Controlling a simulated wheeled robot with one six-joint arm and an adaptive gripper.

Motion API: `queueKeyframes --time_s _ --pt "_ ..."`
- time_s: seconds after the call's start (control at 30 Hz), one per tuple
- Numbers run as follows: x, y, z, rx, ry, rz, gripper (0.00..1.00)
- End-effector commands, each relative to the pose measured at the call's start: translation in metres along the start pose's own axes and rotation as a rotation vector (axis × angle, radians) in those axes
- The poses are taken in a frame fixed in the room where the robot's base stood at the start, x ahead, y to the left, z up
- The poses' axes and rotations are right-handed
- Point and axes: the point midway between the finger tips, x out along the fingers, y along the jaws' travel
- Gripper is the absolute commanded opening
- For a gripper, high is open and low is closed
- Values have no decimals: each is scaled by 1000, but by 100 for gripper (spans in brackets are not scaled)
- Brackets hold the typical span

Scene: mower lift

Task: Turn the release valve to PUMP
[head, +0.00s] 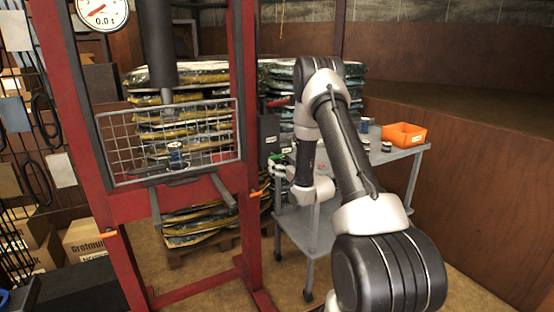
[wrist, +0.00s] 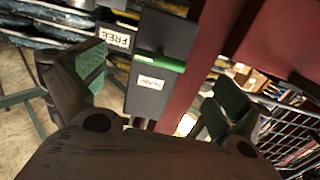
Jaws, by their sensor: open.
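My gripper (head: 277,172) is open beside the right post of the red press frame, low by the dark pump unit (head: 269,133). In the wrist view my gripper (wrist: 162,76) has its green-padded fingers spread on either side of a dark grey block (wrist: 148,98) with a green top edge and a small white label too blurred to read. The block lies between the fingers; I cannot tell if either touches it. A white label (wrist: 115,38) reading FREE, turned in the picture, is just above left. I cannot make out the release valve's lever or its position for certain.
The red frame post (head: 244,120) stands close to my gripper and crosses the wrist view (wrist: 200,70). A wire guard (head: 172,140) covers the press opening. A grey cart (head: 312,235) with an orange bin (head: 404,134) stands behind my arm. Stacked bags (head: 195,225) lie behind the frame.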

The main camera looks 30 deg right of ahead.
Motion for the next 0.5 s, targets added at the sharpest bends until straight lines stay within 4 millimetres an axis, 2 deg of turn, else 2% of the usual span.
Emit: queueKeyframes --time_s 0.3,0.5 --pt "52 0 0 -1 0 -1 100" --pt "64 0 0 -1 -2 1 100"
